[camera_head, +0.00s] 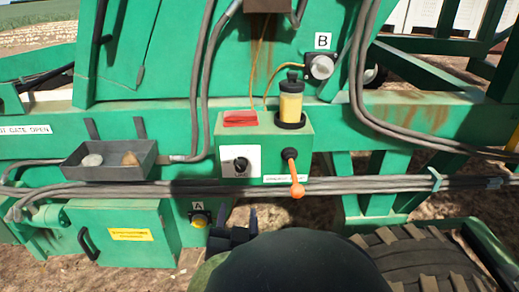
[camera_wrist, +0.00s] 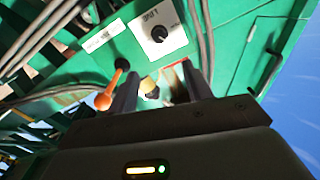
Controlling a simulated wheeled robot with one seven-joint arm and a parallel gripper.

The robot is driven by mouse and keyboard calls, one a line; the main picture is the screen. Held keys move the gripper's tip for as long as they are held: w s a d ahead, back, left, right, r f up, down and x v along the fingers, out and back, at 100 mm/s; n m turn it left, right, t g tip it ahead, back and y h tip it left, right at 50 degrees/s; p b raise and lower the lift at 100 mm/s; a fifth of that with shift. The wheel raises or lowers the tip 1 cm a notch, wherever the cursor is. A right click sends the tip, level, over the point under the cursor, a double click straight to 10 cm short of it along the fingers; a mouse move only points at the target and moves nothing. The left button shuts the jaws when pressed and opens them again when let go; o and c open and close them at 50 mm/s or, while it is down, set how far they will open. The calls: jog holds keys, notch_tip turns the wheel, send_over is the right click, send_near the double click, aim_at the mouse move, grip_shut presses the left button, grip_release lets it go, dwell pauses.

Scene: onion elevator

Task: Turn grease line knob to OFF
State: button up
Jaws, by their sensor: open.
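A small black knob (camera_head: 241,165) sits on a white plate (camera_head: 229,156) on the front of a green box. In the wrist view the knob (camera_wrist: 159,34) appears at the top, above the space between my fingers. The lettering on its plate is too small to read, so I cannot tell its setting. My gripper (camera_head: 233,226) is open and empty, lower in the head view than the knob and apart from it. In the wrist view my gripper (camera_wrist: 160,84) shows two dark, spread fingers.
An orange-tipped lever (camera_head: 297,188) hangs right of the knob, and a yellow reservoir (camera_head: 291,106) stands above. Hoses (camera_head: 200,190) run across below the box. A tray with stones (camera_head: 108,172) is at left, a tyre (camera_head: 428,264) at lower right.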

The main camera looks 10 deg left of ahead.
aim_at(241, 168)
jog(key=p+x, duration=0.8)
jog(key=x, duration=0.9)
jog(key=shift+a+f+p, duration=0.1)
jog(key=shift+p, duration=0.2)
jog(key=c, duration=1)
